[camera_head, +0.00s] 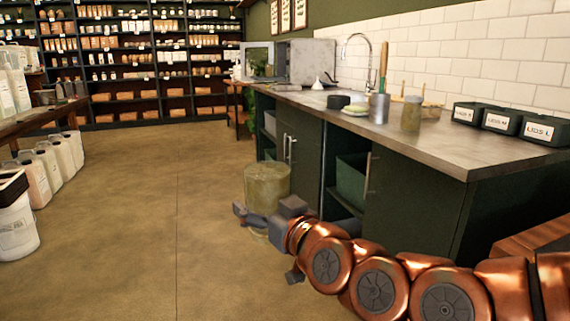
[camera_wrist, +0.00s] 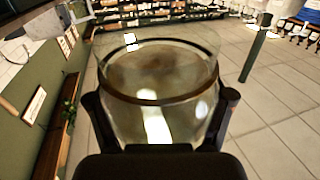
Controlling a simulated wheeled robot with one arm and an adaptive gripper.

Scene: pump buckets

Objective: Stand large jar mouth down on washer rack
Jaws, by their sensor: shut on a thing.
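The large jar (camera_head: 267,184) is clear glass with a greenish-brown tint and hangs above the floor in front of the counter. My gripper (camera_head: 266,236) is shut on it, at its lower part in the head view. In the wrist view the jar (camera_wrist: 155,75) fills the middle, with my gripper's (camera_wrist: 160,100) dark fingers on both sides. The jar looks roughly vertical in the head view; I cannot tell which end is its mouth. A grey metal box, perhaps the washer (camera_head: 312,60), stands at the counter's far end with its door (camera_head: 258,60) open. I cannot make out a rack in it.
The counter (camera_head: 440,145) holds a smaller jar (camera_head: 411,113), a metal cup with a brush (camera_head: 379,107), dark round items (camera_head: 338,101) and lid boxes (camera_head: 502,121). A tap (camera_head: 357,45) stands behind. White jugs (camera_head: 50,160) line the left. The floor between is clear.

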